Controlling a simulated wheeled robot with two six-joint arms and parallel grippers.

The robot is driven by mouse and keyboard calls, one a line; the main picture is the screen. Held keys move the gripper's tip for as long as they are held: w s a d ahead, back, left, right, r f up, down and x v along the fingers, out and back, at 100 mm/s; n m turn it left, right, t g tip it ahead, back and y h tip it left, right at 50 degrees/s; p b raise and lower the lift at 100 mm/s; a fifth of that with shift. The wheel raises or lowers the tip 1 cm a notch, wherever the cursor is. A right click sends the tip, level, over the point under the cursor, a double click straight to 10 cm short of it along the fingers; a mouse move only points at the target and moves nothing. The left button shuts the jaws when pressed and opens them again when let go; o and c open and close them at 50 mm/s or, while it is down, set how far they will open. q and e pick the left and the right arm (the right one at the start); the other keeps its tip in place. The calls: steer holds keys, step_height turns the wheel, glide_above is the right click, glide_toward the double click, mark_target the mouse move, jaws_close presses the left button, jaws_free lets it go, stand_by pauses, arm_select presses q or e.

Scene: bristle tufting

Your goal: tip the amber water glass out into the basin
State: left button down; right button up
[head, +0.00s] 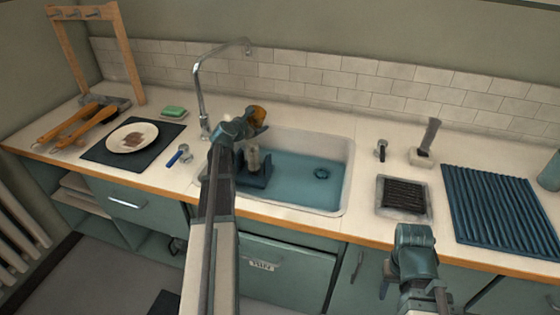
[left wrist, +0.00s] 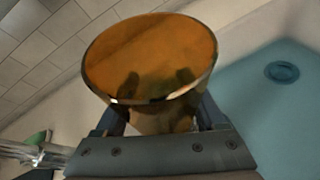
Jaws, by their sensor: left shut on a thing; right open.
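The amber water glass (head: 257,115) is in my left gripper (head: 247,124), held above the left back part of the basin. In the left wrist view the amber glass (left wrist: 152,62) fills the middle, with its wide round end toward the camera and the gripper's fingers on either side. I cannot tell whether there is water in it. The basin (head: 345,175) is a white sink with a blue-green inside and a round drain (head: 321,173); it also shows in the left wrist view (left wrist: 245,75). My right gripper (head: 414,237) is open and empty in front of the counter's edge.
A tall tap (head: 201,95) stands behind the basin's left side. A dark rack with a pale item (head: 254,160) stands in the basin's left part. A plate (head: 132,138) lies on a dark mat at left. A ribbed blue mat (head: 500,212) lies at right.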

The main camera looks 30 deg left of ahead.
arm_select(q)
steer(key=shift+s+d+r+m+y+p, duration=0.1)
steer(key=shift+d+r+m+y+p, duration=0.2)
steer(key=shift+d+r+m+y, duration=0.3)
steer(key=m+t+y+b, duration=0.1)
steer(key=m+y+b, duration=0.1)
steer(key=m, duration=0.2)
steer(key=shift+d, duration=0.2)
steer(key=shift+f+b, duration=0.1)
steer(key=shift+b, duration=0.2)
steer(key=shift+m, duration=0.3)
steer(key=shift+f+m+t+y+b, duration=0.2)
steer(key=shift+m+t+y+b, duration=0.25)
steer(key=shift+m+b, duration=0.7)
steer(key=shift+d+f+m+y+b, duration=0.1)
steer(key=shift+d+m+y+b, duration=0.25)
steer(key=shift+b, duration=0.25)
steer(key=shift+a+f+m+t+b, duration=0.1)
steer(key=shift+a+m+t+b, duration=0.15)
steer(key=shift+m+b, duration=0.15)
stand_by(0.4)
